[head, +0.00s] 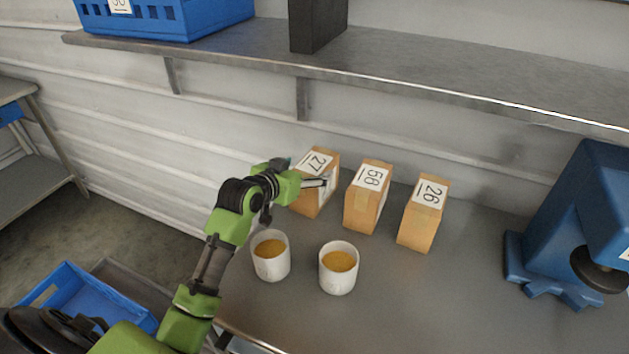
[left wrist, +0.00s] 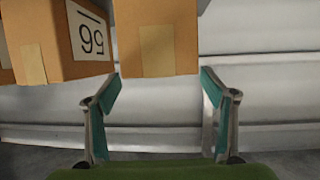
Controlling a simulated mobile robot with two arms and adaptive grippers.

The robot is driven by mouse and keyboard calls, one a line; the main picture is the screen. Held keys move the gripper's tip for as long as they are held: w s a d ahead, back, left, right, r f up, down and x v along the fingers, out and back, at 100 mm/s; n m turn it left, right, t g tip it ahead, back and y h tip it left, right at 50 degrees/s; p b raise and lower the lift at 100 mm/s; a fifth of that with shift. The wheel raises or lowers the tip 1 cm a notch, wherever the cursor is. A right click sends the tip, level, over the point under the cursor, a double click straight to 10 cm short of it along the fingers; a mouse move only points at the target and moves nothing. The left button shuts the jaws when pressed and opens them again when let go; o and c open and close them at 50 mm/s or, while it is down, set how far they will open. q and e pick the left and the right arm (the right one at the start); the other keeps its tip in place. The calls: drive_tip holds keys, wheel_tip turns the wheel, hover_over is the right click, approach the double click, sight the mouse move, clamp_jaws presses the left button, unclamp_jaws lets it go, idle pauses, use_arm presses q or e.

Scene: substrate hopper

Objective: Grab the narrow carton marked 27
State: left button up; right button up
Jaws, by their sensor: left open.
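The narrow carton marked 27 (head: 308,200) is a brown box standing upright on the grey bench, leftmost in a row of three. My left gripper (head: 326,181) is at this carton in the head view, its fingers overlapping the carton's upper part. In the left wrist view a plain carton face with a tape strip (left wrist: 156,40) lies ahead, between the lines of the two open fingers (left wrist: 160,88). I cannot tell whether either finger touches it. My right gripper is not in view.
Two white cups (head: 271,262) (head: 338,275) stand in front. A shelf (head: 420,80) hangs above the row; a blue machine (head: 580,220) is at right.

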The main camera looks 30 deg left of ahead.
sight(312, 165)
use_arm(q)
drive_tip(key=shift+p+x, duration=0.65)
drive_tip(key=shift+x, duration=2)
drive_tip(key=c, duration=2.2)
drive_tip(key=shift+o, duration=0.2)
drive_tip(key=shift+a+r, duration=0.1)
drive_tip(key=shift+r, duration=0.05)
